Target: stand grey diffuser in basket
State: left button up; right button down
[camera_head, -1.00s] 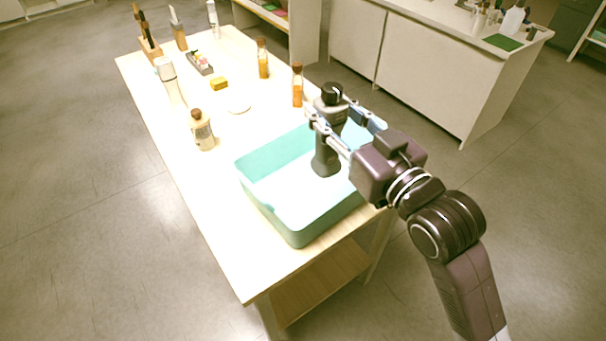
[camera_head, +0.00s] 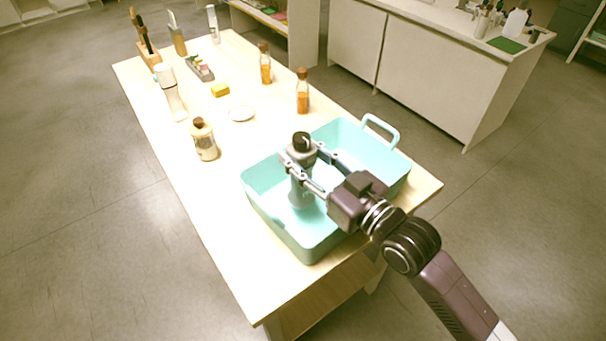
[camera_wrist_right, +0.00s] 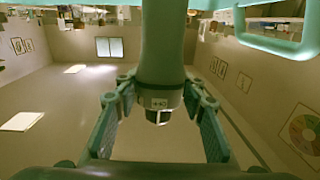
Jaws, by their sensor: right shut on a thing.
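The grey diffuser (camera_head: 301,194), with a dark cap, is upright inside the turquoise basket (camera_head: 284,236), in its left half. My right gripper (camera_head: 299,166) is shut on the diffuser's upper part, just below the cap. In the right wrist view the diffuser (camera_wrist_right: 163,45) appears upside down, between the two fingers of my right gripper (camera_wrist_right: 158,100). Its base is low in the basket; I cannot tell whether it touches the floor. My left gripper is not in view.
The basket has a raised handle (camera_head: 383,128) at its right end. A jar (camera_head: 204,145), a white dish (camera_head: 241,114), a yellow block (camera_head: 220,90) and amber bottles (camera_head: 302,96) stand beyond it. The table's near-left strip is clear.

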jog(key=shift+f, duration=0.7)
notch_tip(320, 180, down, 4)
jog(key=shift+r, duration=0.1)
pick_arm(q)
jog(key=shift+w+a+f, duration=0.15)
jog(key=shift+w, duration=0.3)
pick_arm(e)
jog(key=shift+f, duration=0.2)
jog(key=c, duration=1.2)
grip_release()
jog(key=shift+c, duration=0.2)
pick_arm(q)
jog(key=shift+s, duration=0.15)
